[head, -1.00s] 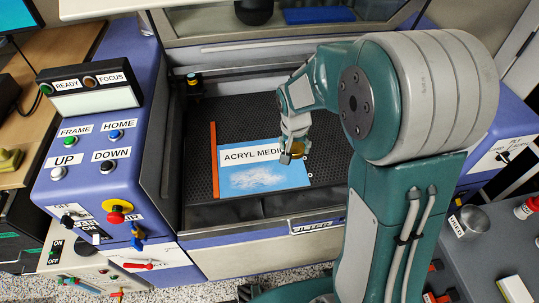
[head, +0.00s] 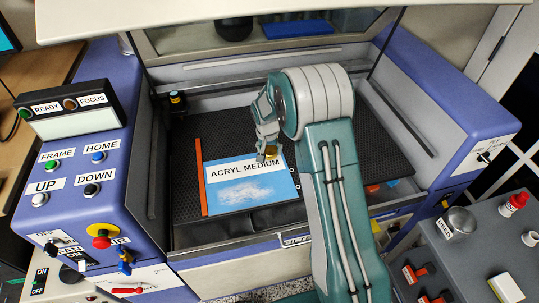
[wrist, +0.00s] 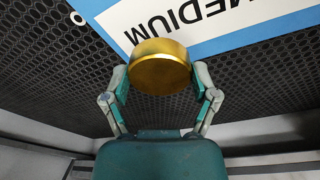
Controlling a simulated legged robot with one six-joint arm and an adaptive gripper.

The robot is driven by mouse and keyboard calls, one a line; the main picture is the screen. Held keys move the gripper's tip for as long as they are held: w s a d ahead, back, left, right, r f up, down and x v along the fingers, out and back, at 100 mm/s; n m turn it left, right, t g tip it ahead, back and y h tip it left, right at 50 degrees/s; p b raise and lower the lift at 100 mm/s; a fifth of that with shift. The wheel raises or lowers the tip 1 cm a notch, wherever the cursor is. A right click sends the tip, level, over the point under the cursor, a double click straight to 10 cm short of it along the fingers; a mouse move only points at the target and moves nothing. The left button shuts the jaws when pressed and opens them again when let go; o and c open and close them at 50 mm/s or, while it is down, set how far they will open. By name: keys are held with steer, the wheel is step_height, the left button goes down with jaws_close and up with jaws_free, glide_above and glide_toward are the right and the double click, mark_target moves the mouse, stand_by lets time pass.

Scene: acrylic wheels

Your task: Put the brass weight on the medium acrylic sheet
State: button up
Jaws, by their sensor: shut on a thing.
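The medium acrylic sheet (head: 250,190) is blue with a white "ACRYL MEDIUM" label and lies on the black perforated bed of the machine. My gripper (head: 268,152) is over the sheet's upper right part in the head view. In the wrist view my gripper (wrist: 160,78) is shut on the brass weight (wrist: 160,68), a round golden disc held between both fingers. The weight (head: 271,152) is partly hidden in the head view. In the wrist view it overlaps the sheet's label edge (wrist: 205,22). I cannot tell whether it touches the sheet.
An orange ruler strip (head: 200,178) lies along the sheet's left side. The machine's open lid (head: 260,45) is above the bed, and a control panel (head: 75,190) stands at the left. A grey cart (head: 460,255) with a metal cup is at the right. The bed left of the ruler is bare.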

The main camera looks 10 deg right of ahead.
step_height(320, 180, down, 3)
steer(key=shift+d+r, duration=0.15)
steer(key=shift+r, duration=0.05)
steer(key=o, duration=1.2)
steer(key=shift+f, duration=0.1)
